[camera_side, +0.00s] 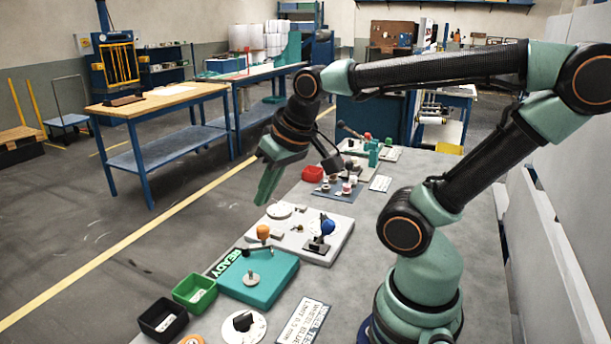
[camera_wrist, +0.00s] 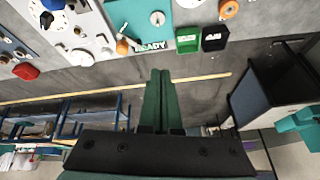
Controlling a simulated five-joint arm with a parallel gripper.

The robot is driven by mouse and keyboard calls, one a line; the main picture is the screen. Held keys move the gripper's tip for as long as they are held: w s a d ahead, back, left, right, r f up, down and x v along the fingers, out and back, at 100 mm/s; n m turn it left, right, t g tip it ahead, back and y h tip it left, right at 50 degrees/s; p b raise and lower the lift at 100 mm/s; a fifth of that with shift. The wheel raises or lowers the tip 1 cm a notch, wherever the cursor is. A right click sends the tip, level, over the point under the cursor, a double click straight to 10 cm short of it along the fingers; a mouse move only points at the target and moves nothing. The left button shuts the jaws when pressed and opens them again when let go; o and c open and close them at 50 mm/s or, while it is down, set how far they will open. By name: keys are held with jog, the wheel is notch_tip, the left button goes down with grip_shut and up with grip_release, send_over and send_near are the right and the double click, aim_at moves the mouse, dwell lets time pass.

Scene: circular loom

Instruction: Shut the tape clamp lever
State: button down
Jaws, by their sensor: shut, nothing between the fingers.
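Several levers stand on the grey bench, and none is plainly marked as the tape clamp. One has an orange knob (camera_side: 263,232) on an arm by the teal box (camera_side: 258,278) labelled READY; the knob also shows in the wrist view (camera_wrist: 122,46). Another has a blue knob (camera_side: 327,226) and leans up from the pale panel (camera_side: 310,239). Farther back, a dark-handled lever (camera_side: 350,131) and a red knob (camera_side: 367,136) stand by a teal block. My gripper (camera_side: 262,202) is shut and empty, pointing down in the air, left of the bench, apart from every lever.
A green bin (camera_side: 195,293) and a black bin (camera_side: 163,319) stand at the near left bench edge. A white dial (camera_side: 243,325) lies in front. Open floor lies left of the bench.

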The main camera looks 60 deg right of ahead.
jog(key=s+d+f+m+g, duration=0.1)
jog(key=s+d+f+m, duration=0.1)
jog(key=d+m, duration=0.5)
jog(key=m+g, duration=0.3)
jog(key=m, duration=2.1)
send_near(325, 233)
jog(key=s+d, duration=0.3)
jog(key=s, duration=0.4)
jog(key=shift+w+a+r+h, duration=0.15)
jog(key=shift+r+h, duration=0.05)
jog(key=shift+h, duration=0.2)
jog(key=f, duration=0.6)
jog(key=w+f, duration=0.1)
jog(key=f, duration=0.3)
jog(key=shift+d, duration=0.25)
jog(key=w, duration=0.1)
jog(key=w+r, duration=0.1)
jog(key=w, duration=0.1)
jog(key=shift+w+a+r, duration=0.35)
